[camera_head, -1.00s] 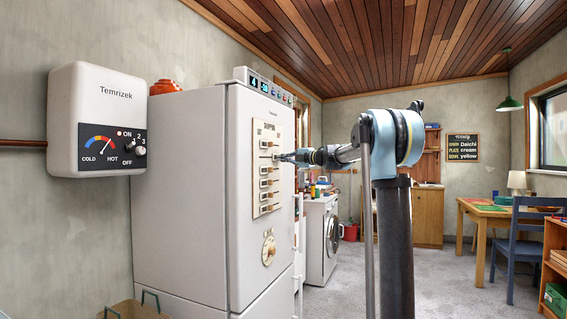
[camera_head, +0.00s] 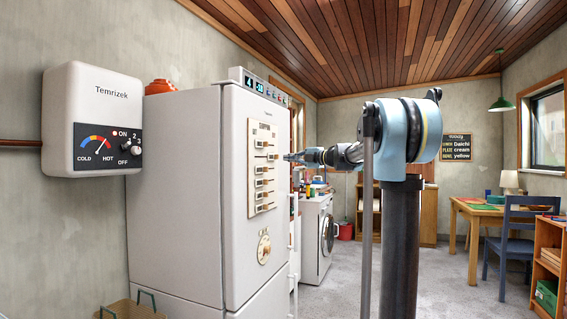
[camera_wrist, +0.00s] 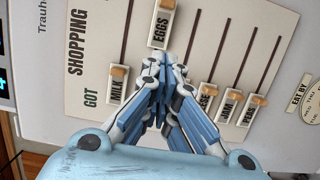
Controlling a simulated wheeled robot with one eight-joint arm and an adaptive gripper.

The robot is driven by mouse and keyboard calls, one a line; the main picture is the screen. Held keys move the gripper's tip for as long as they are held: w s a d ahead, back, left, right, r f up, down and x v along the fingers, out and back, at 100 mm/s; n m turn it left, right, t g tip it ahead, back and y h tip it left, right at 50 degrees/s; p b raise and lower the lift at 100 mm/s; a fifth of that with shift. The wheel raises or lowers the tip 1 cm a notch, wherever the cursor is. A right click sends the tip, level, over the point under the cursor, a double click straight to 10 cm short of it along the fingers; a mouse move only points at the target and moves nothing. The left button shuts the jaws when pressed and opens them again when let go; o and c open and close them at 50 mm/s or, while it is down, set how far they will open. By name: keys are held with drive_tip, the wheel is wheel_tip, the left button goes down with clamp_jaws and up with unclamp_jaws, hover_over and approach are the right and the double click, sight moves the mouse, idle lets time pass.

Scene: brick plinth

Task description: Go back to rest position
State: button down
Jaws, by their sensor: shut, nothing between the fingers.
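My gripper (camera_head: 287,157) is shut and empty, at the right edge of a cream slider board on the fridge front. In the wrist view its fingertips (camera_wrist: 168,58) meet just below the EGGS slider (camera_wrist: 162,22); whether they touch it I cannot tell. The board (camera_wrist: 205,45) reads SHOPPING and GOT. The EGGS slider stands farther along its slot than the MILK slider (camera_wrist: 117,84), the JAM slider (camera_wrist: 230,102) and the PEAS slider (camera_wrist: 254,104). My arm reaches leftward from its column towards the fridge.
The white fridge (camera_head: 180,200) stands close on the left, with a small clock display (camera_head: 255,83) on top. A white heater box (camera_head: 95,100) hangs on the wall. A washing machine (camera_head: 314,235) stands behind. Grey floor is open to the right, before a blue chair (camera_head: 515,235).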

drive_tip(key=s+d+m+t+h, duration=0.4)
drive_tip(key=d+m+t+h, duration=0.5)
drive_tip(key=d+m, duration=0.45)
drive_tip(key=s+d+f+m+g+h, duration=0.3)
drive_tip(key=s+d+f+m+h, duration=0.55)
drive_tip(key=d+f, duration=0.35)
drive_tip(key=s+d+f+m+g+h, duration=0.15)
drive_tip(key=s+f+m+g, duration=0.45)
drive_tip(key=s+f, duration=1.3)
drive_tip(key=s+a+f+g+y, duration=0.2)
drive_tip(key=s+a+f+g, duration=0.1)
drive_tip(key=s+f, duration=0.6)
drive_tip(key=s+a+f+m+g+y, duration=0.1)
drive_tip(key=s+a+f+g+y, duration=0.1)
drive_tip(key=s+f, duration=0.7)
drive_tip(key=a+f+g, duration=0.1)
drive_tip(key=g, duration=0.1)
drive_tip(key=shift+s+a+f+g, duration=0.15)
drive_tip(key=shift+s+a+g, duration=0.2)
drive_tip(key=shift+g, duration=0.05)
